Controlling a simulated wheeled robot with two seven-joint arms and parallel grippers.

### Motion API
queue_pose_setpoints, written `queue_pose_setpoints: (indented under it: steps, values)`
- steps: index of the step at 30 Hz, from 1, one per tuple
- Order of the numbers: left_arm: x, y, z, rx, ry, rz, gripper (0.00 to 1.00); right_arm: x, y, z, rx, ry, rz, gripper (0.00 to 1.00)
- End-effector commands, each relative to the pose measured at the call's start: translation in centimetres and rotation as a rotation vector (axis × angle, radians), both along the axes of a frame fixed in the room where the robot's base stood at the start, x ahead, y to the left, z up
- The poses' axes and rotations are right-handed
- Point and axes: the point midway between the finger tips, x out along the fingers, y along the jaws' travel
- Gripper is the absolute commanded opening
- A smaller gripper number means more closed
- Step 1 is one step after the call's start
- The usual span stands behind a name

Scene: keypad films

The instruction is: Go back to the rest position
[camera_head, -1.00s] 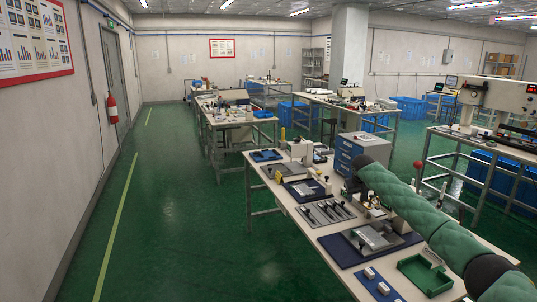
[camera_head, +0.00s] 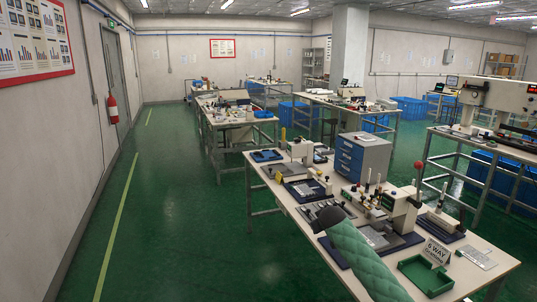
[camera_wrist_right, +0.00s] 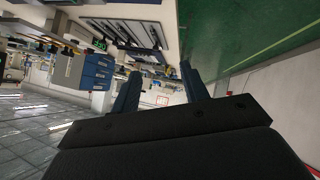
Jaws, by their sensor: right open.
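My right gripper (camera_wrist_right: 160,70) shows in the right wrist view with its two dark blue fingers spread apart and nothing between them. That view is upside down, with the workbench at the top and the ceiling at the lower left. In the head view my green padded right arm reaches in from the bottom over the front of the workbench (camera_head: 291,204). My left arm and left gripper are in neither view.
The bench carries a press-like fixture (camera_head: 398,205), a green tray (camera_head: 427,275), a "6 WAY" sign (camera_head: 436,252) and plates. Open green floor (camera_head: 190,240) lies to the left.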

Motion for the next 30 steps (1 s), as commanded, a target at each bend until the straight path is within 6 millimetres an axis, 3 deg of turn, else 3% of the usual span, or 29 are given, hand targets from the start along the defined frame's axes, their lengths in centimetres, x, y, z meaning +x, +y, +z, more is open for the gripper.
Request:
queue_pose_setpoints:
  steps: [1,8,17,23,30]
  values:
    - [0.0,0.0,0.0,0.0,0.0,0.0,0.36,-1.3,0.5,-1.9,0.011,0.007,0.001,0.45]
    - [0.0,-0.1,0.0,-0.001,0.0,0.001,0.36,-6.9,1.3,-9.4,0.048,0.04,-0.017,0.45]
    - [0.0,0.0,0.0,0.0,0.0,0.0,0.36,-15.8,1.3,-19.6,0.099,0.133,-0.065,0.45]
    - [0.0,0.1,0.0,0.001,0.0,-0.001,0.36,-22.9,1.1,-26.7,0.132,0.221,-0.103,0.45]
    - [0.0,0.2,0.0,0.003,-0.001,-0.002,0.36,-32.8,1.0,-35.1,0.175,0.35,-0.149,0.45]
